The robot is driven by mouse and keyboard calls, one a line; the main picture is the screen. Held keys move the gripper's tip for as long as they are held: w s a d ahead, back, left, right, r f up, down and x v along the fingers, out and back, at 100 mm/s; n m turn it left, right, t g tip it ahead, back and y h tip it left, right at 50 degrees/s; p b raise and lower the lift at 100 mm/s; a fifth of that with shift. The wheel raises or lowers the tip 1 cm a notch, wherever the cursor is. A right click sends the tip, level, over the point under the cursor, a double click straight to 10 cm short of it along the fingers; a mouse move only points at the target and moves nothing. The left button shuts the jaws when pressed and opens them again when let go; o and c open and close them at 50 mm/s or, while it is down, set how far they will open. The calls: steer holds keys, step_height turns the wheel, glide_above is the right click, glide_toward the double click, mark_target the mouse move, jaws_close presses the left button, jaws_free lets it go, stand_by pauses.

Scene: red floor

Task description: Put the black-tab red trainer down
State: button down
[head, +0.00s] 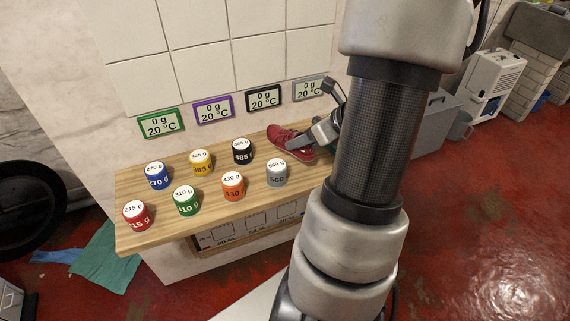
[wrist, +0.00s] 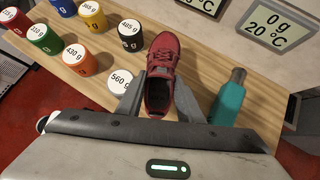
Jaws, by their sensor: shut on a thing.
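The red trainer (head: 287,139) is at the right part of the wooden shelf (head: 222,220), toe toward the wall. In the wrist view the trainer (wrist: 162,68) points away from me, its dark opening nearest me. My gripper (wrist: 158,98) is shut on it, one finger on each side near the heel. In the head view my gripper (head: 298,144) partly hides the heel. I cannot tell whether the sole touches the wood.
The grey 560 g weight (head: 277,172) and black 485 g weight (head: 242,151) are close left, with several other coloured weights beyond. Several display panels (head: 263,98) line the wall behind.

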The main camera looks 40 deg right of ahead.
steer(key=shift+f+b, duration=0.95)
steer(key=shift+f, duration=2.15)
steer(key=shift+f, duration=0.15)
steer(key=c, duration=1.6)
jaws_free()
steer(key=shift+o, duration=0.4)
